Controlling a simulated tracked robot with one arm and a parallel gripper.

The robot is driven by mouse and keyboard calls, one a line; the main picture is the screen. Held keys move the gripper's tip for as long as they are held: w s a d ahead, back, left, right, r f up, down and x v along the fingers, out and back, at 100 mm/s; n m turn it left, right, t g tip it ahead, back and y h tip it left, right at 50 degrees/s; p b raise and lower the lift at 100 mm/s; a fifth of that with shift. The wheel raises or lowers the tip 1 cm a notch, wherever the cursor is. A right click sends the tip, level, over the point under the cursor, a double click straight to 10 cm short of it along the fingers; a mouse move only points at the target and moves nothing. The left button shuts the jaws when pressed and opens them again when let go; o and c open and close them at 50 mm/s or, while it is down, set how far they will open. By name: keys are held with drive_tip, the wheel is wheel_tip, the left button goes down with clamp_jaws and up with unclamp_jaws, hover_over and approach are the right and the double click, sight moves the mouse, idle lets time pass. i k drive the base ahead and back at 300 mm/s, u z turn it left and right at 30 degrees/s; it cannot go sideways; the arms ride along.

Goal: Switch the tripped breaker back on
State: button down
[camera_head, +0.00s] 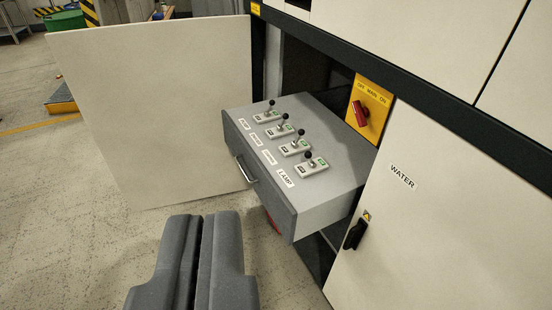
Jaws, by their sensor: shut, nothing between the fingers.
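A grey drawer (330,207) stands pulled out of the cabinet. On its top is a row of several breaker switches with black-knobbed levers, each between a dark and a green mark. The nearest breaker (312,165), by the label LAMP (285,178), has its lever leaning left, away from its green mark. The other levers, such as on the farthest breaker (265,116), lean right toward green. The other labels are too small to read surely. My gripper (208,220) is shut and empty, in front of the drawer and apart from it.
An open cream door (155,110) stands left of the drawer. A yellow main-switch plate (373,97) with a red handle (361,113) is behind right. The WATER door (450,220), with a black handle (355,234), is shut at right. The drawer handle (246,169) faces left.

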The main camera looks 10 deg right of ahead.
sight(308, 154)
drive_tip(key=u, duration=0.1)
drive_tip(key=i, duration=1)
drive_tip(key=z, duration=0.05)
